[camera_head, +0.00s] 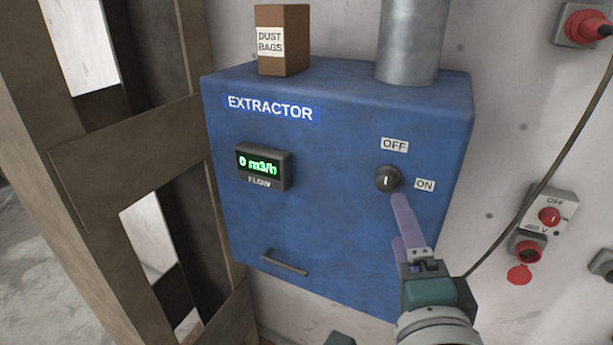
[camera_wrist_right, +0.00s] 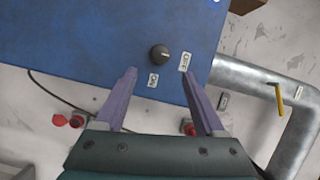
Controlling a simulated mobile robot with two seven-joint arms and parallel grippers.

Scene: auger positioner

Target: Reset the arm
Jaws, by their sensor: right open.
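The blue extractor box (camera_head: 330,225) hangs on the wall. A dark round knob (camera_head: 387,179) is on its front, with its white mark upright, towards the OFF label (camera_head: 394,145). The ON label (camera_head: 425,185) is to the knob's right. The green flow display (camera_head: 263,167) reads 0 m3/h. My right gripper (camera_head: 400,218) has its lilac fingers just below the knob in the head view. In the right wrist view the gripper (camera_wrist_right: 159,76) is open and empty, with the knob (camera_wrist_right: 159,54) ahead between the finger lines, apparently untouched. My left gripper is not seen.
A dust bags carton (camera_head: 284,40) and a grey pipe (camera_head: 410,40) stand on top of the box. A handle (camera_head: 284,262) is low on its front. Red-fitted sockets (camera_head: 529,250) and a hanging cable (camera_head: 540,180) are at right. A wooden frame (camera_head: 125,140) is at left.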

